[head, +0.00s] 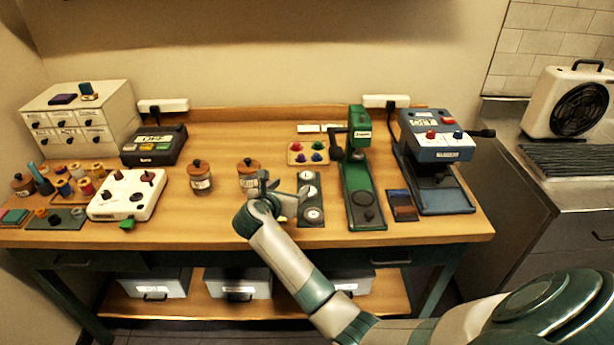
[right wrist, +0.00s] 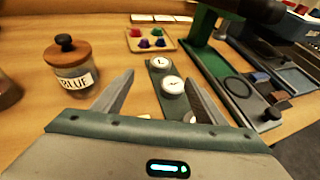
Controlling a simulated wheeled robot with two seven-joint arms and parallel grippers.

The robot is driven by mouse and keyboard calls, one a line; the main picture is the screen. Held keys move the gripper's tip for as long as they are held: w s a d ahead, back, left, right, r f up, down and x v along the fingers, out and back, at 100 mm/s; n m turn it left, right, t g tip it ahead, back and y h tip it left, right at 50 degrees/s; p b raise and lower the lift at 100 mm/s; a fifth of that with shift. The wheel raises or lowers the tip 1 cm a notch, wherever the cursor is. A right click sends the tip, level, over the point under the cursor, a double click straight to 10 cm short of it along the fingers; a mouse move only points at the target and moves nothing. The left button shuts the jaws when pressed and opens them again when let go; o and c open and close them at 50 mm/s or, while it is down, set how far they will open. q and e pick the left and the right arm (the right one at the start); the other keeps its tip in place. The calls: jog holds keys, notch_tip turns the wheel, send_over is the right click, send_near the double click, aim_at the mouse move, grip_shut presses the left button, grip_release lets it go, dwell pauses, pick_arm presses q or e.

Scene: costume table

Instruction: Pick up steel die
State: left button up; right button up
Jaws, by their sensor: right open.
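The far disc (right wrist: 161,63) shows a letter like L; the middle disc (right wrist: 173,85) is marked too. A third disc (head: 314,215) sits at the near end, mostly hidden by a finger in the right wrist view. I cannot read which is the steel die. My right gripper (head: 283,186) is open and empty, at the tray's left side in the head view; its fingers spread toward the discs in the wrist view. My left gripper is out of view.
A wood-lidded jar labelled BLUE (right wrist: 72,72) stands left of the right gripper. The green press (head: 362,185) stands right of the tray, with a blue machine (head: 437,140) beyond. A small wooden tray (head: 297,160) with coloured pieces lies behind.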

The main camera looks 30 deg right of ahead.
jog(key=p, duration=0.2)
send_near(307, 175)
jog(key=x, duration=0.2)
jog(key=shift+w+d+r, duration=0.1)
jog(key=shift+w+d, duration=0.15)
jog(key=shift+w, duration=0.1)
jog(key=shift+d, duration=0.1)
jog(key=shift+w+d+f, duration=0.3)
jog(key=shift+w+d, duration=0.05)
jog(key=shift+d, duration=0.1)
jog(key=shift+f+p+x, duration=0.25)
jog(key=shift+p+x, duration=0.15)
jog(key=shift+x, duration=1.5)
jog(key=shift+s, duration=0.1)
jog(key=shift+r, duration=0.1)
jog(key=c, duration=1.4)
